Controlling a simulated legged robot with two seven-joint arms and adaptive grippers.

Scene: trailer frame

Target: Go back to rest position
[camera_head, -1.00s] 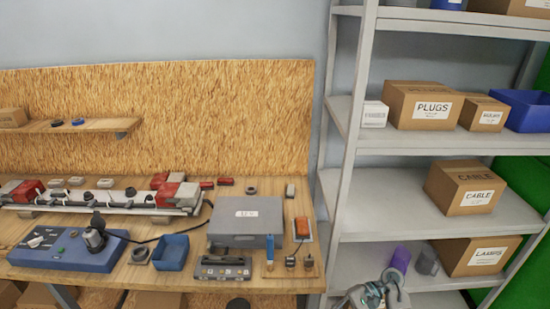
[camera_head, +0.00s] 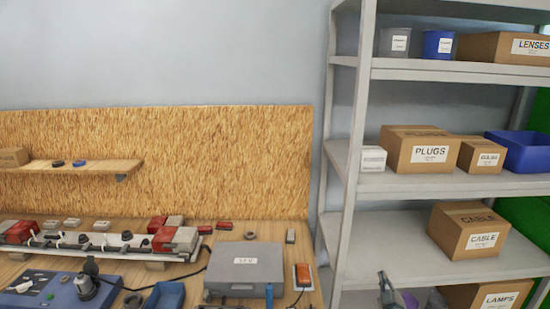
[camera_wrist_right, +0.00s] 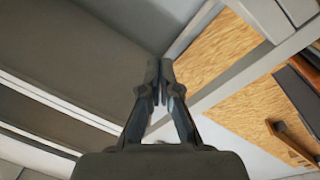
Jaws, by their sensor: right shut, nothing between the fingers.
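My right gripper (camera_head: 386,290) shows at the bottom edge of the head view, in front of the lower part of the metal shelf. In the right wrist view my right gripper (camera_wrist_right: 160,72) has its fingertips together with nothing held between them. It is near the grey shelf boards and the shelf post. My left gripper is in neither view.
A grey metal shelf (camera_head: 350,160) stands at right with boxes labelled PLUGS (camera_head: 418,150), CABLE (camera_head: 468,232) and LAMPS (camera_head: 488,296). A workbench at left holds a grey case (camera_head: 245,264), a blue device (camera_head: 55,292) and a rail of parts.

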